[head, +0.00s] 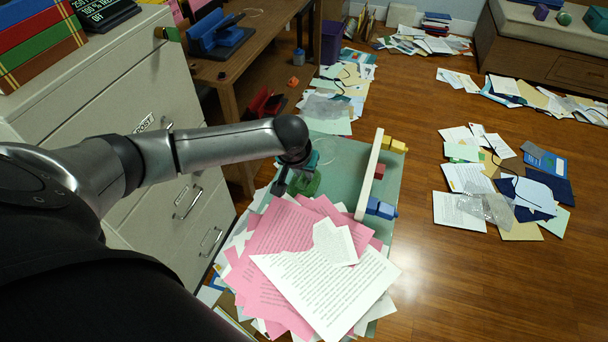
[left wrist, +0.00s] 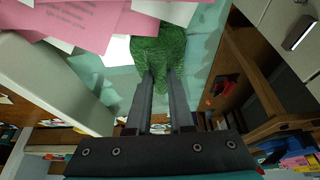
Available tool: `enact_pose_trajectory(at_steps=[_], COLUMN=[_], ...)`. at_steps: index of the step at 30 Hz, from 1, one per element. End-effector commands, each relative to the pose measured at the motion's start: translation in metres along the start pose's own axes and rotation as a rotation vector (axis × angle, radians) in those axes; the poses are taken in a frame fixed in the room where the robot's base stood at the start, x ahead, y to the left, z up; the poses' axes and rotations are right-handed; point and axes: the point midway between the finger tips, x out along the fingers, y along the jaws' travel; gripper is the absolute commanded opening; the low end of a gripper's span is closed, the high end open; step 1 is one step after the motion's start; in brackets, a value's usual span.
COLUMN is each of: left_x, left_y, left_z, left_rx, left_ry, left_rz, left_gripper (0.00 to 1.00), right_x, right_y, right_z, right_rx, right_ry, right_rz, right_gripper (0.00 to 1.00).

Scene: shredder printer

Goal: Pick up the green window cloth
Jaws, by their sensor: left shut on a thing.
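The green window cloth (left wrist: 160,52) is a bunched, textured green piece in the left wrist view, between and beyond the fingertips. In the head view the cloth (head: 306,184) shows beside my left gripper (head: 286,180), over the pale green surface (head: 338,158). My left gripper (left wrist: 162,76) is shut on the cloth, with its two dark fingers pinching the near part. Part of the cloth is hidden behind the gripper in the head view. I cannot tell whether it still touches the surface. My right gripper is not in view.
Pink and white papers (head: 318,255) lie in front of the cloth. A white upright board (head: 369,175) with coloured blocks stands to its right. A cream filing cabinet (head: 120,90) is at left, a wooden desk (head: 262,70) behind. Paper piles (head: 505,190) lie on the floor at right.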

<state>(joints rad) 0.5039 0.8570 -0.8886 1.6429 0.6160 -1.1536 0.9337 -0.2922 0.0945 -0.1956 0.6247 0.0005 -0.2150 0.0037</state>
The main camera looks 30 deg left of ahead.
Motion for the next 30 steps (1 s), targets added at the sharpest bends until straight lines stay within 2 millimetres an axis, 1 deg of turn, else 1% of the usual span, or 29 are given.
enact_pose_trajectory(at_steps=[5,12,15,18,21,24,30], left_x=[-0.032,-0.097,-0.122,-0.144,-0.161,-0.172,-0.181], left_y=[0.000,0.000,0.000,0.001,0.000,0.000,0.000], left_z=[-0.015,-0.042,-0.052,-0.061,-0.068,-0.072,-0.076], left_rx=[0.001,-0.001,0.000,0.000,0.000,0.000,-0.001], left_ry=[0.005,0.006,0.006,0.005,0.005,0.003,0.002], left_rz=[0.001,0.001,0.002,0.003,0.001,0.001,0.000], left_gripper=[0.00,0.00,0.00,0.00,0.00,0.00,0.00], right_x=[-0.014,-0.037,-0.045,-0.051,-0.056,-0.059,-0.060], right_y=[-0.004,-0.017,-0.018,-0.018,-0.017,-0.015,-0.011], right_z=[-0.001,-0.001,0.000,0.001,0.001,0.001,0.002], right_rx=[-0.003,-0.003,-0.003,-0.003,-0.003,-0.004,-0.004], right_ry=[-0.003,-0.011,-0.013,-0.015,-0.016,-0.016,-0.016], right_rz=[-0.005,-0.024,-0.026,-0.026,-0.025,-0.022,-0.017], right_gripper=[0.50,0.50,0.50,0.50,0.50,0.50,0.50])
